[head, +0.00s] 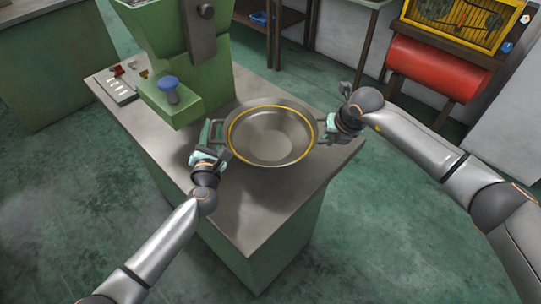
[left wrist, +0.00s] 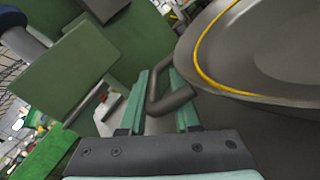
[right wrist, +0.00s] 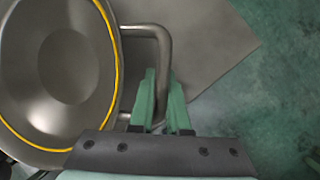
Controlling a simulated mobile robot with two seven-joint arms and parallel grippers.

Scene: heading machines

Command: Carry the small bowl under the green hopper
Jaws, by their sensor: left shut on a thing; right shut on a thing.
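The small bowl (head: 270,134) is a dark metal pan with a yellow ring inside its rim and a loop handle on each side. It is over the grey top of the green machine table, to the right of the green hopper (head: 172,35); I cannot tell if it touches the top. My left gripper (head: 212,146) is shut on the left handle (left wrist: 170,100). My right gripper (head: 333,127) is shut on the right handle (right wrist: 163,60). The bowl looks empty and roughly level. It also shows in the right wrist view (right wrist: 65,65).
The table top (head: 262,205) is bare in front of the bowl. A green block with a blue knob (head: 168,84) juts out below the hopper, left of the bowl. A switch panel (head: 117,91) lies at the far left.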

